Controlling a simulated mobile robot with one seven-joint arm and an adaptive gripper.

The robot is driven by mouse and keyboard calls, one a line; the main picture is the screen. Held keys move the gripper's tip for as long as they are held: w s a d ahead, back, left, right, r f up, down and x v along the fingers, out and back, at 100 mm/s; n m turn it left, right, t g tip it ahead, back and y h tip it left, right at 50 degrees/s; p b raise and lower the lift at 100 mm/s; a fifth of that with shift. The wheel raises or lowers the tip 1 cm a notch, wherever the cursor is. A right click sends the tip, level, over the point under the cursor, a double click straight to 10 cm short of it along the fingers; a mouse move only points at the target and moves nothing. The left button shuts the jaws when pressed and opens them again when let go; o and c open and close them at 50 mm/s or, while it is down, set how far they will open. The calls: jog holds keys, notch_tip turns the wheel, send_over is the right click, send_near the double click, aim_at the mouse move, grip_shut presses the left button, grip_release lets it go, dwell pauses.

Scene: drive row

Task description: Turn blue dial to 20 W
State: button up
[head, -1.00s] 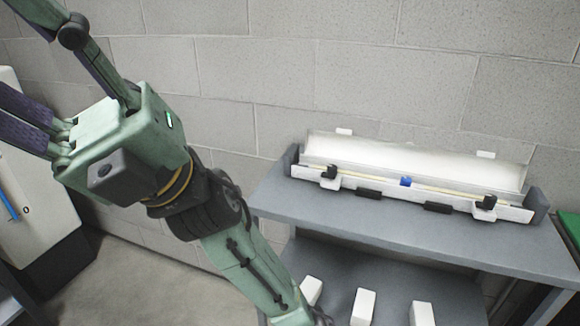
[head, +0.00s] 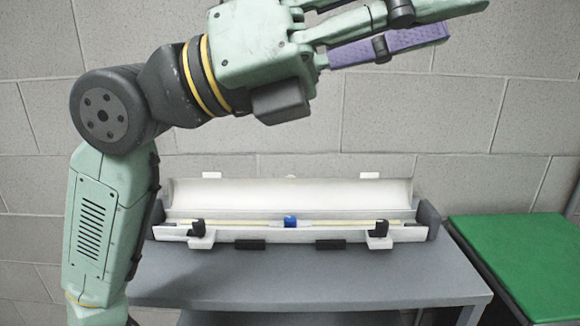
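No blue dial with watt marks can be made out in the head view now. The only blue thing in sight is a small blue piece (head: 290,221) on a pale rod inside an open white case. It is too small to tell what it is. My gripper (head: 460,19) is at the top of the view, well above the case, with its fingers pointing right. Its green and purple-padded fingers look spread, with nothing between them. Part of it is cut off by the top edge.
The long white case (head: 215,235) stands open on a grey table (head: 300,285) against a block wall. Black latches sit on its front. A green-topped surface (head: 520,255) is at the right. My arm covers the left side.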

jog(key=w+d+f+n+t+y, duration=0.3)
jog(key=w+d+f+y, duration=0.1)
jog(key=w+d+f, duration=0.15)
jog(key=n+t+y+b, duration=0.35)
jog(key=n+y, duration=0.75)
jog(key=y, duration=0.7)
send_over(291, 218)
jog(key=s, duration=0.4)
notch_tip(291, 218, down, 20)
jog(key=x, duration=1)
jog(key=shift+s+d+f+p, duration=0.1)
jog(key=shift+s+d+p, duration=0.1)
jog(key=shift+p, duration=0.15)
grip_shut()
